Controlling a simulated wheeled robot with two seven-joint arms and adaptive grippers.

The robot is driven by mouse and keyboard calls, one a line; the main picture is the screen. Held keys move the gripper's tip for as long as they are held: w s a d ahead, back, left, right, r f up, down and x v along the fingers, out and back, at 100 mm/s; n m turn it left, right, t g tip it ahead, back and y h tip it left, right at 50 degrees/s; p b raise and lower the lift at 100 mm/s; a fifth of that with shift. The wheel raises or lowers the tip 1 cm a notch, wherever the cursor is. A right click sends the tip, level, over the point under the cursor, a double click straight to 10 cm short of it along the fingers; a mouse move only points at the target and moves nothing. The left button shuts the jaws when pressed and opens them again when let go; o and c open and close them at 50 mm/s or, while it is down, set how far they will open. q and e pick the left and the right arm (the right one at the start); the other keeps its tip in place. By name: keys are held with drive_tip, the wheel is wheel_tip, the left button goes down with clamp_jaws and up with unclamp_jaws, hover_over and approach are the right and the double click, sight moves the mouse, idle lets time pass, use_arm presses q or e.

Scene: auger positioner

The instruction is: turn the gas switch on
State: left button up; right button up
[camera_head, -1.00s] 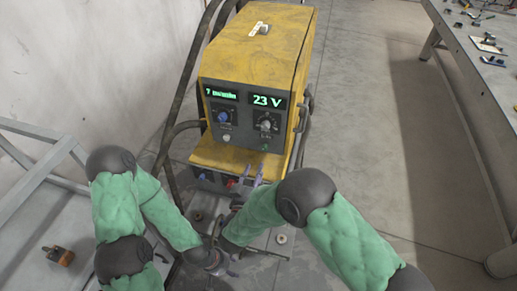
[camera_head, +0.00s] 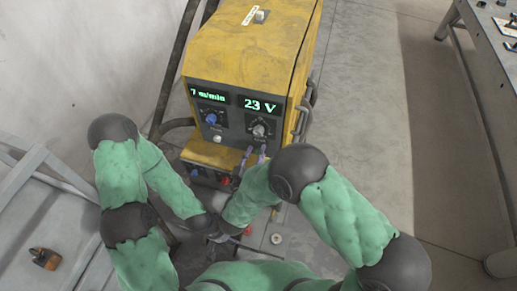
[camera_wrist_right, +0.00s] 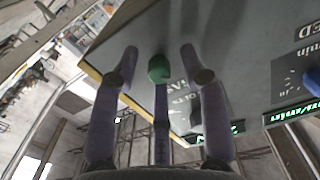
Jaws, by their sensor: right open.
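The gas switch is a small green knob (camera_wrist_right: 160,68) on the dark front panel (camera_head: 234,127) of a yellow welding machine (camera_head: 236,52). In the wrist view it lies between the purple fingertips of my right gripper (camera_wrist_right: 160,52), which are spread on either side of it; contact cannot be told. In the head view my right gripper (camera_head: 254,156) is at the panel's lower edge, below the large right-hand knob (camera_head: 258,130), and the green knob is hidden there. My left gripper (camera_head: 214,228) is low in front of the machine; its fingers are not clear.
The panel also has a blue knob (camera_head: 211,120), a pale button (camera_head: 217,139) and lit displays, one reading 23 V (camera_head: 260,104). Thick cables (camera_head: 172,70) run along the machine's left. A metal table (camera_head: 495,75) stands at right, with clear floor between.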

clamp_jaws()
drive_tip(key=shift+r+m+b, duration=0.1)
drive_tip(key=shift+m+b, duration=0.25)
drive_tip(key=shift+m, duration=0.15)
drive_tip(key=shift+d+m+b, duration=0.1)
drive_tip(key=shift+m+b, duration=6.9)
drive_tip(key=shift+m, duration=1.6)
